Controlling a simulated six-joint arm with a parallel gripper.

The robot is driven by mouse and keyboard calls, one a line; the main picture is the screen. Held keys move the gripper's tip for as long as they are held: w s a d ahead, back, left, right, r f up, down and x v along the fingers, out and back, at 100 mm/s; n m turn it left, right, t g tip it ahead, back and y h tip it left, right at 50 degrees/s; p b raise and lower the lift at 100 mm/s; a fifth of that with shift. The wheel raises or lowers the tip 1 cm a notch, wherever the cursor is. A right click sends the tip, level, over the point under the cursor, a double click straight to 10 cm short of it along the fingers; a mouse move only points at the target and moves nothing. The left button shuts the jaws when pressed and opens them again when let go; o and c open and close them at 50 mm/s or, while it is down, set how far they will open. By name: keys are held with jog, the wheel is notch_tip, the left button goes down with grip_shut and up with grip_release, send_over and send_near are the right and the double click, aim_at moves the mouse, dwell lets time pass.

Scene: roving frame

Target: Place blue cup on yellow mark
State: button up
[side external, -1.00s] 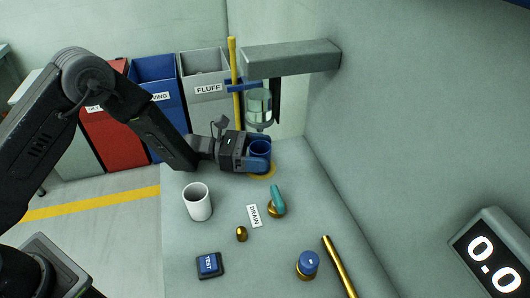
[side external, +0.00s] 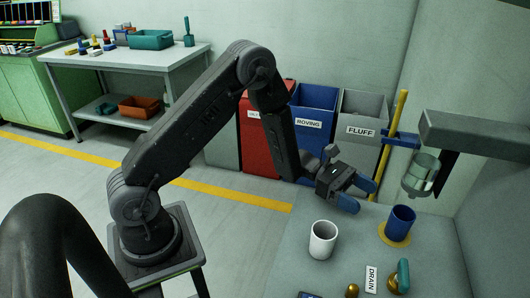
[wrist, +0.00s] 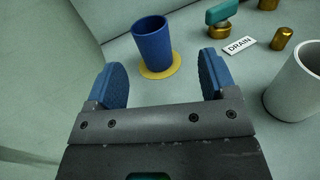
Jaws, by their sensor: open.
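The blue cup (side external: 401,219) stands upright on the yellow mark (side external: 384,232), a round disc at the far end of the grey table. In the wrist view the blue cup (wrist: 152,45) stands beyond my fingertips, with the yellow mark (wrist: 160,72) showing around its base, more on the near right side. My gripper (side external: 362,194) is open and empty, to the left of the cup and apart from it. Its two blue fingers also show spread in the wrist view (wrist: 165,75), with nothing between them.
A white cup (side external: 322,240) stands on the table to the left. A DRAIN label (side external: 371,279) and a brass valve with a teal handle (side external: 400,279) lie nearer. A glass vessel (side external: 420,174) hangs from a grey beam above right. Bins stand behind the table.

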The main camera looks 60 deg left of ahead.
jog(key=s+d+r+m+g+y, duration=0.3)
jog(key=s+r+m+g+y, duration=0.3)
jog(key=s+r+m, duration=0.65)
jog(key=s+a+r+m+t+y, duration=0.4)
jog(key=s+a+m+y, duration=0.5)
jog(key=s, duration=0.4)
jog(key=shift+a+r+t+y, duration=0.2)
jog(key=shift+a+t+y, duration=0.7)
jog(key=shift+a, duration=0.05)
